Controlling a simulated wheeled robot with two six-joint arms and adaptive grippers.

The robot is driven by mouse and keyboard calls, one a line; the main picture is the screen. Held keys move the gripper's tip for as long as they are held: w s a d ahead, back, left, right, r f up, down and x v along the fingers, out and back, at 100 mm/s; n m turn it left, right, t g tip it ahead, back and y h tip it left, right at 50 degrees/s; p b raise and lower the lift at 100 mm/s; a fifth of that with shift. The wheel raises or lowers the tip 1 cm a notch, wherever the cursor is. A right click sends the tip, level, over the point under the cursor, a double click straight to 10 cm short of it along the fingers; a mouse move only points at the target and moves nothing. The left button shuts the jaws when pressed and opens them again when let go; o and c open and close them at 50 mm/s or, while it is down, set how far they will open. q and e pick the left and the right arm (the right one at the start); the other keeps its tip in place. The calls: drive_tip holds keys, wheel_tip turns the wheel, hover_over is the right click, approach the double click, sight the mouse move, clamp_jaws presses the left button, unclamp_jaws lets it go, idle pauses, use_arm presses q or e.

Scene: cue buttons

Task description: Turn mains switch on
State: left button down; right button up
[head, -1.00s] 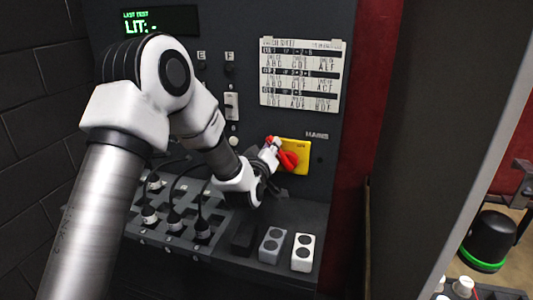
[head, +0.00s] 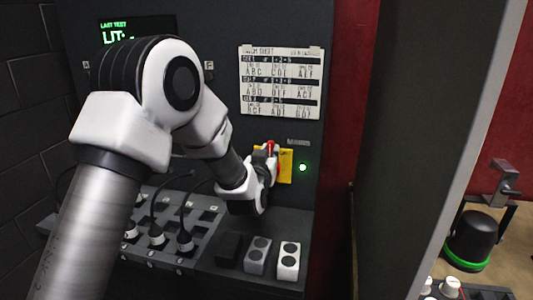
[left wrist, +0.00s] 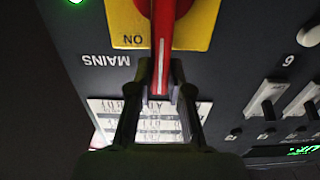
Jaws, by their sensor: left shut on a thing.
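The red mains switch handle (left wrist: 162,45) sits on a yellow plate (left wrist: 200,28) marked ON, with the word MAINS beside it in the left wrist view. My left gripper (left wrist: 155,95) is shut on the handle's end, one finger on each side. In the head view the handle (head: 270,148) points up, and the yellow plate (head: 286,166) is partly hidden behind my left gripper (head: 268,165). A green lamp (head: 303,167) glows to the right of the plate. My right gripper is not in view.
A printed cue sheet (head: 281,82) hangs above the switch. A green display (head: 135,29) is partly hidden by my left arm. Below is a ledge with cable plugs (head: 157,236) and rocker blocks (head: 288,261). A dark partition (head: 420,150) stands at the right.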

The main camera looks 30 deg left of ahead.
use_arm(q)
drive_tip(key=shift+w+r, duration=0.1)
drive_tip(key=shift+r, duration=0.3)
drive_tip(key=c, duration=1.2)
unclamp_jaws()
drive_tip(key=shift+o, duration=0.6)
drive_tip(key=shift+w+f, duration=0.15)
drive_tip(key=shift+f, duration=0.2)
drive_tip(key=v, duration=1.2)
